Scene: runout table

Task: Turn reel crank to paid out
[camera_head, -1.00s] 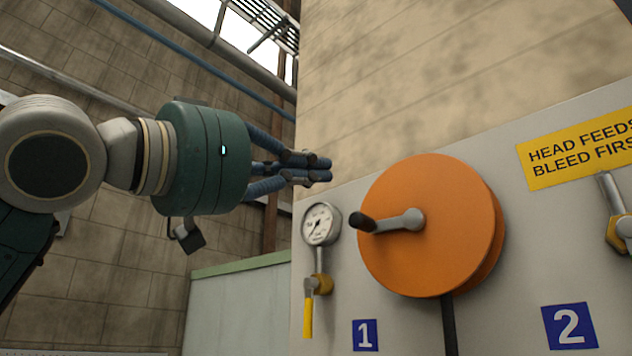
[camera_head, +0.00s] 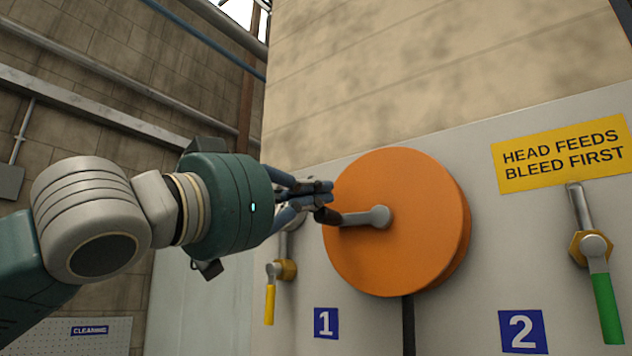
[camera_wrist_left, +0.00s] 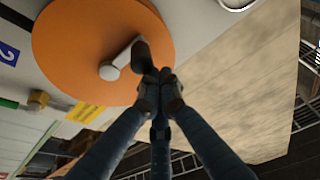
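The orange reel (camera_head: 408,225) is mounted on the pale panel, and it fills the upper left of the left wrist view (camera_wrist_left: 75,40). Its grey crank arm (camera_head: 368,219) points left from the hub, ending in a dark handle (camera_head: 326,216). The handle also shows in the left wrist view (camera_wrist_left: 141,58). My left gripper (camera_head: 326,190) has its fingertips drawn together just above the handle in the head view. In the left wrist view its tips (camera_wrist_left: 158,80) are right beside the handle; I cannot tell whether they touch. Nothing shows between them. My right gripper is out of view.
A gauge, mostly hidden behind my left fingers, sits left of the reel above a yellow-handled valve (camera_head: 270,300). A green-handled valve (camera_head: 606,308) is at the right, near a yellow sign (camera_head: 562,152). Blue plates 1 (camera_head: 326,323) and 2 (camera_head: 523,331) are below.

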